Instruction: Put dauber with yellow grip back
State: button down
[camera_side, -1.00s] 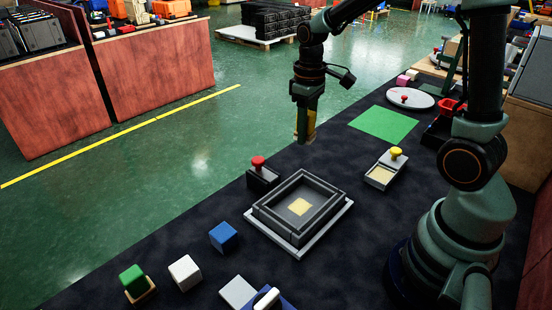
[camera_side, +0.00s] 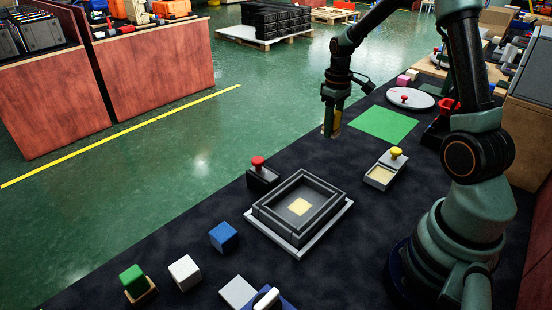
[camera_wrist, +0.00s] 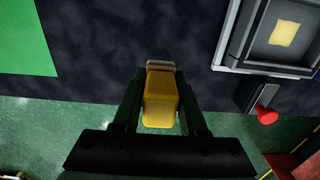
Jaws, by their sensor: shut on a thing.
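My gripper (camera_side: 331,126) is shut on the dauber with the yellow grip (camera_wrist: 160,100), held in the air above the dark mat (camera_side: 300,150). In the wrist view, its yellow body lies between my fingers, with a tan and brown end beyond. In the side view, the dauber is mostly hidden by my fingers. A small grey box with a pale pad and a yellow knob (camera_side: 395,153) stands below and to the right of my gripper. A dark box with a red knob (camera_side: 258,163) stands to the left.
A dark square frame on a light plate (camera_side: 297,250) has a yellow patch inside. A green sheet (camera_side: 383,125) lies right of my gripper. Blue (camera_side: 223,236), white (camera_side: 185,272) and green (camera_side: 132,279) blocks stand at lower left. A white disc (camera_side: 410,98) lies farther back.

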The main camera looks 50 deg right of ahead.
aim_at(328, 161)
notch_tip(328, 161, down, 9)
jog(key=shift+r, duration=0.1)
dwell(0.3)
jog(key=shift+f, duration=0.2)
jog(key=shift+c, duration=2.2)
grip_release()
notch_tip(328, 161, up, 12)
jog(key=shift+w+r, duration=0.1)
jog(key=s+a+r+t, duration=0.3)
jog(key=a+r, duration=0.3)
jog(key=a, duration=0.3)
jog(key=s+a+r+t, duration=0.2)
jog(key=s+a+r, duration=0.4)
jog(key=a, duration=0.4)
jog(key=shift+s+a+r+t, duration=0.15)
jog(key=shift+r+t, duration=0.25)
